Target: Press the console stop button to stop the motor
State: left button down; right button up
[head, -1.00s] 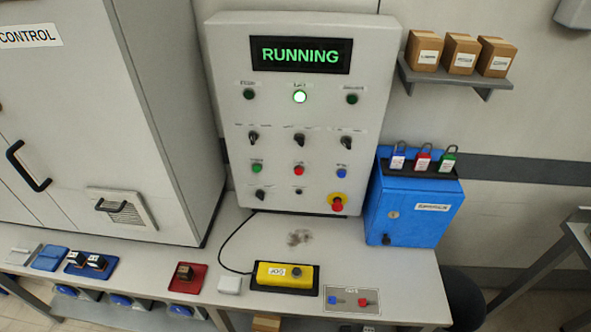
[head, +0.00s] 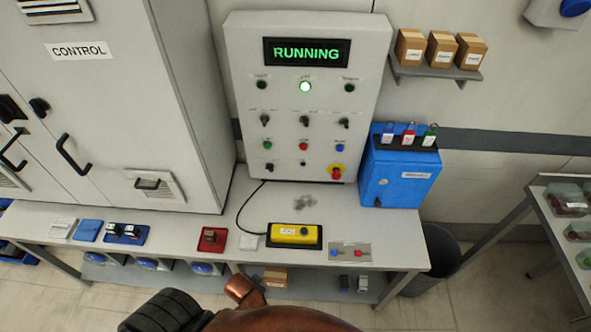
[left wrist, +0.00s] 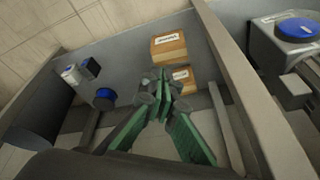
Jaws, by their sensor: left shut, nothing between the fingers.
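The grey console (head: 287,100) stands on the bench, its display (head: 307,52) reading RUNNING in green. A small red button (head: 303,146) sits between a green button (head: 267,145) and a blue button (head: 340,148). A larger red mushroom button (head: 337,171) on a yellow base is at the console's lower right. The small labels are unreadable. My left gripper (left wrist: 158,84), with green fingers, is shut and empty in the left wrist view, over the bench's lower shelf and apart from the console. My right gripper is not in view.
A yellow pendant (head: 294,234) with a cable, a red tray (head: 212,240) and a small switch plate (head: 350,252) lie along the bench front. A blue lockbox (head: 401,180) stands right of the console. Cardboard boxes (left wrist: 168,46) are on the lower shelf.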

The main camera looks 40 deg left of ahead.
pick_arm(q)
notch_tip(320, 180, up, 21)
jog(key=w+t+p, duration=0.1)
jog(key=w+p, duration=0.1)
jog(key=p, duration=0.3)
jog(key=w+r+t, duration=0.1)
jog(key=w, duration=0.2)
jog(key=w+a+r+t, duration=0.1)
jog(key=w+t, duration=0.1)
jog(key=w, duration=0.2)
jog(key=w+r+t, duration=0.1)
jog(key=w, duration=0.3)
jog(key=shift+w+a+t, duration=0.15)
jog(key=shift+t, duration=0.25)
jog(key=w+r+m+t+h, duration=0.1)
jog(key=w+r+t, duration=0.3)
jog(key=w, duration=0.3)
jog(key=w+r+m+t, duration=0.1)
jog(key=w+r+t, duration=0.4)
jog(key=w, duration=0.2)
notch_tip(320, 180, up, 8)
jog(key=w+m+t+h, duration=0.1)
jog(key=t+h, duration=0.1)
jog(key=t, duration=0.3)
jog(key=shift+d, duration=0.35)
